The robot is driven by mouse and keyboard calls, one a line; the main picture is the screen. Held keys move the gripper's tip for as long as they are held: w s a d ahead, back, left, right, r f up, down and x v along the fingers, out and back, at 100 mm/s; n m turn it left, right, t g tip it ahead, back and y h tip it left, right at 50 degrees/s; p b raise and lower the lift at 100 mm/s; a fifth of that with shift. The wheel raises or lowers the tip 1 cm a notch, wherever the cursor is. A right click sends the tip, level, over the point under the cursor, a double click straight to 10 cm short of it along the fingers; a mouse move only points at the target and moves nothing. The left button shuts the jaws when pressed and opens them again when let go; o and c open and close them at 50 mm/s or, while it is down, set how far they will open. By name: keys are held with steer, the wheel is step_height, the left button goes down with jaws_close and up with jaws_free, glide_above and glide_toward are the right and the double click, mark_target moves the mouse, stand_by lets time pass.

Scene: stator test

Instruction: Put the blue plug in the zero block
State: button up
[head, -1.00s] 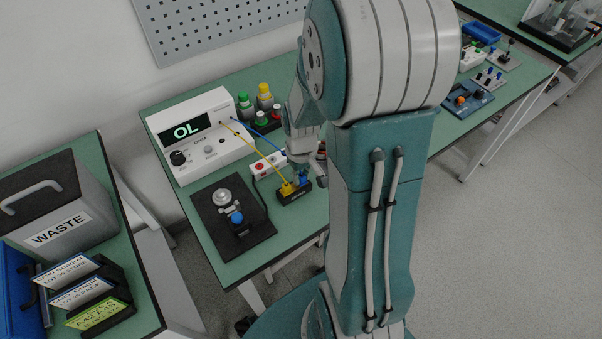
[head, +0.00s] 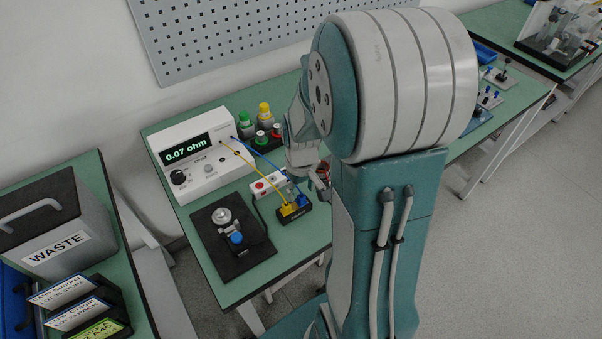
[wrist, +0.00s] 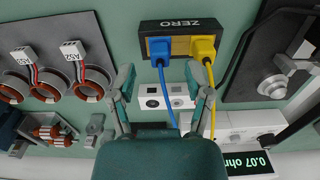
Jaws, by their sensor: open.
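The blue plug (wrist: 159,48) sits in the left socket of the black zero block (wrist: 180,24) in the wrist view, beside the yellow plug (wrist: 203,48). In the head view the zero block (head: 294,213) lies near the table's front edge, with the blue plug (head: 304,200) at its right end. My gripper (wrist: 160,76) is open and empty, its fingers apart on either side of the blue lead, back from the plug.
The meter (head: 190,152) reads 0.07 ohm. A white box with buttons (head: 268,184) stands behind the block, and a black fixture plate (head: 245,262) to its left. Copper-wound rings (wrist: 55,85) lie on a dark tray in the wrist view. Blue and yellow leads run to the meter.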

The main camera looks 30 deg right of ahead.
step_height(320, 180, up, 9)
steer(key=shift+r, duration=0.2)
stand_by(0.9)
steer(key=s+a+r+t, duration=0.5)
steer(key=s+a+r, duration=0.5)
steer(key=a, duration=0.2)
steer(key=shift+r+t, duration=0.3)
steer(key=shift+r, duration=0.1)
steer(key=shift+w, duration=0.1)
stand_by(1.4)
